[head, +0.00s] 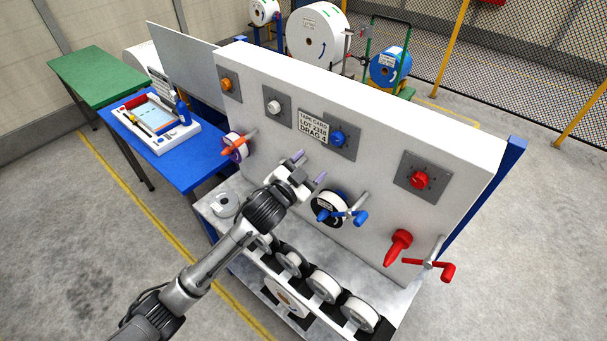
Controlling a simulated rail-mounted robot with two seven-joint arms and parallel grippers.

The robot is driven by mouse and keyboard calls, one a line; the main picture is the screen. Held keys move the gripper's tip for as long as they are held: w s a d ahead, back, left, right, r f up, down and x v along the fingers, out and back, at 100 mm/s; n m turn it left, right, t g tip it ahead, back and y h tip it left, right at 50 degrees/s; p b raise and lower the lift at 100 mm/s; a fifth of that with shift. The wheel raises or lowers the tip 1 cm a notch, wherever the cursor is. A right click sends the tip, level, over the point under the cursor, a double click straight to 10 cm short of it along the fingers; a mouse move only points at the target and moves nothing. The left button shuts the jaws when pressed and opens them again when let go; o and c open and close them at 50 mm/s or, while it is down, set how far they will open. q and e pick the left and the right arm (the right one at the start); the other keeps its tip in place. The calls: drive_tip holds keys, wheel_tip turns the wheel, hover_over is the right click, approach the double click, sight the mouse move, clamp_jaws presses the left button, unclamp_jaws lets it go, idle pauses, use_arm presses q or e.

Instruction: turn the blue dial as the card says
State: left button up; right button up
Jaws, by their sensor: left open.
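The blue dial (338,139) sits on a grey plate on the upper front of the white panel. The dial's scale marks are too small to read. My left gripper (310,167) is open and empty, its fingers pointing toward the panel. In the picture it is below and left of the blue dial, apart from it. My right gripper is not in view.
Orange (227,84), white (274,106) and red (419,180) dials share the panel. A blue-handled crank (352,215), a red cone (398,246) and a red-handled crank (437,267) stick out below. Several white rolls stand along the lower shelf. A blue table (191,172) stands left.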

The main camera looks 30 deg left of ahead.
use_arm(q)
drive_tip(key=shift+s+a, duration=0.15)
drive_tip(key=shift+s, duration=0.9)
drive_tip(key=s+f+n+g+y+p, duration=0.1)
drive_tip(key=s+f+g, duration=0.3)
drive_tip(key=s, duration=0.9)
drive_tip(key=s+d+f+n+g+p, duration=0.1)
drive_tip(key=s+f+g, duration=0.4)
drive_tip(key=s, duration=0.8)
drive_tip(key=s+d+f+n+g+y+p, duration=0.1)
drive_tip(key=s+f+n+g+p, duration=0.2)
drive_tip(key=s+f, duration=0.4)
drive_tip(key=s+g+p, duration=0.1)
drive_tip(key=s+g, duration=0.1)
drive_tip(key=s, duration=0.4)
drive_tip(key=shift+s+f+y+p, duration=0.25)
drive_tip(key=shift+s+y+p, duration=0.05)
